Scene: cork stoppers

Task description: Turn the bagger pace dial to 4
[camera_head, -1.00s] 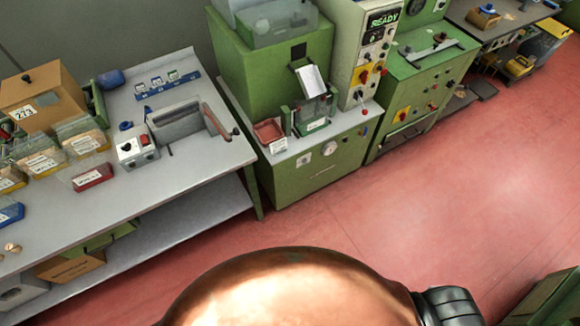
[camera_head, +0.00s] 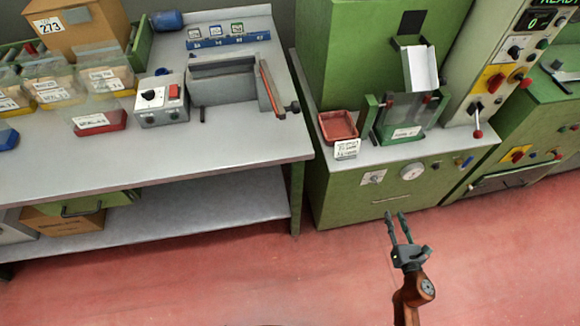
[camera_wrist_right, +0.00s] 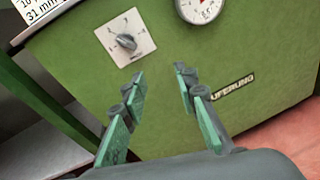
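A dial (camera_head: 373,177) sits on the front panel of the green cabinet (camera_head: 335,205). In the right wrist view the dial (camera_wrist_right: 126,41) is a dark knob on a square white plate with small marks around it. Which mark the knob points at is too small to tell. My right gripper (camera_head: 397,215) is in front of the cabinet, its fingers pointing up toward the panel. In the wrist view the right gripper (camera_wrist_right: 160,77) is open and empty, its fingertips below and to the right of the dial, not touching it. My left gripper is not in view.
A round gauge (camera_head: 412,171) is right of the dial. A red tray (camera_head: 338,126) and a label card (camera_head: 347,149) sit on the cabinet top above. A grey workbench (camera_head: 240,150) with a control box (camera_head: 160,100) stands left. The red floor (camera_head: 200,280) in front is clear.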

